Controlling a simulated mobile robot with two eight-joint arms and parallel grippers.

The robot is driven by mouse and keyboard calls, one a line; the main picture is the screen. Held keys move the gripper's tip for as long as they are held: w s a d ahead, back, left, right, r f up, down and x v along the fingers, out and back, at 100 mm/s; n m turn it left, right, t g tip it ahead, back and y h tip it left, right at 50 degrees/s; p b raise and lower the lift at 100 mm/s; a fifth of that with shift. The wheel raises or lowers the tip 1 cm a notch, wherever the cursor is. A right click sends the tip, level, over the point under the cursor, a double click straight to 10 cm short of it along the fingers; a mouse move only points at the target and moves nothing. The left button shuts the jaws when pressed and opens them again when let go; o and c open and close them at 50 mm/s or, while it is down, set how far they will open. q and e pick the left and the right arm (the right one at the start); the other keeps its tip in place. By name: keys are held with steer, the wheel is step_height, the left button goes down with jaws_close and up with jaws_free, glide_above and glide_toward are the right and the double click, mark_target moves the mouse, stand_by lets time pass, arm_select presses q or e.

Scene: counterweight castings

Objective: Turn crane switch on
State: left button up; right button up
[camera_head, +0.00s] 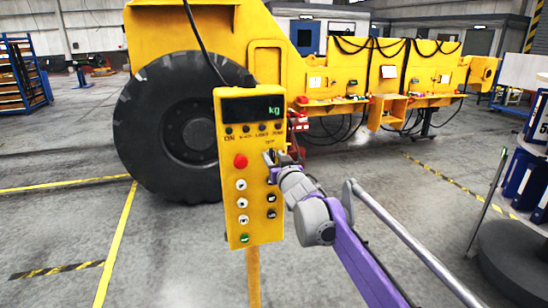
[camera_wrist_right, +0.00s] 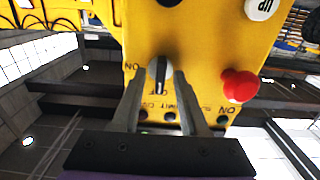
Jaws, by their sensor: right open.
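The yellow crane control box (camera_head: 249,215) stands upright on a yellow post, with a display reading "kg" at its top. In the right wrist view the box face (camera_wrist_right: 205,50) appears upside down. My right gripper (camera_head: 271,159) is at the right side of the box face and mostly hides the knob in the head view. In the wrist view its open fingers (camera_wrist_right: 160,82) stand on either side of the knob; contact is unclear. My left gripper is not in view.
A red button (camera_head: 240,161) is left of the gripper; it also shows in the wrist view (camera_wrist_right: 240,85). Several white and black buttons are below. A large tyre (camera_head: 150,130) and yellow machine (camera_head: 345,85) stand behind. A dark round base (camera_head: 515,270) is at right.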

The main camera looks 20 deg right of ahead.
jaws_close()
stand_by(0.4)
steer(key=shift+f+m+b, duration=0.15)
steer(key=shift+m+b, duration=0.7)
steer(key=shift+m, duration=0.25)
steer(key=m+b, duration=0.1)
steer(key=m, duration=0.2)
steer(key=shift+d+m+b, duration=0.1)
steer(key=shift+m+b, duration=0.2)
steer(key=shift+b, duration=0.1)
steer(key=m+b, duration=0.2)
steer(key=m, duration=1)
steer(key=shift+d+b, duration=0.1)
steer(key=shift+b, duration=0.25)
